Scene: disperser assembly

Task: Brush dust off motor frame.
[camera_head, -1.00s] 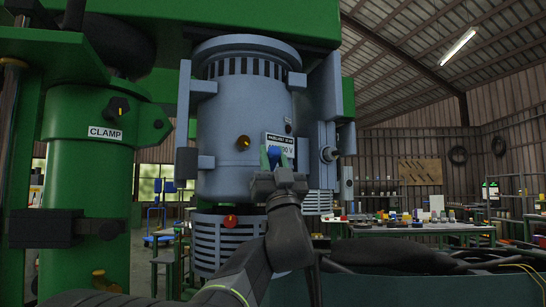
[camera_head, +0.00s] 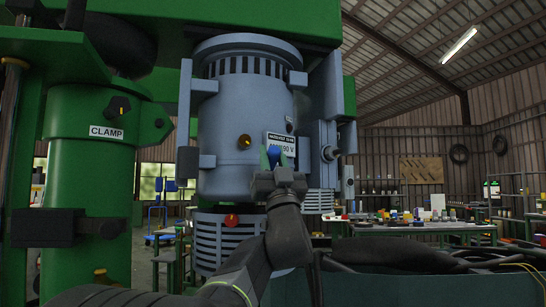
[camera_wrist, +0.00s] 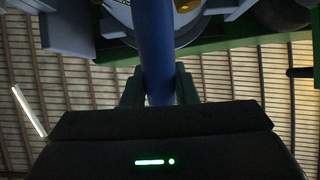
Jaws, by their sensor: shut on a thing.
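The motor frame (camera_head: 228,125) is a large grey-blue cylinder with a slotted top, hanging under a green beam. It bears a white label (camera_head: 281,142) and a yellow-and-black knob (camera_head: 244,142). My gripper (camera_head: 274,157) is in front of its lower right front, just below the label. In the wrist view my gripper (camera_wrist: 160,88) is shut on a blue handle (camera_wrist: 155,45), which I take to be the brush's. The handle runs up toward the motor. The brush's far end is hidden, so I cannot tell whether it touches the surface.
A green column (camera_head: 85,190) with a CLAMP label stands at the left. A slotted lower housing with a red knob (camera_head: 231,220) is below the motor. A grey box with a side fitting (camera_head: 329,150) adjoins the motor's right. Workbenches (camera_head: 420,229) stand farther back right.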

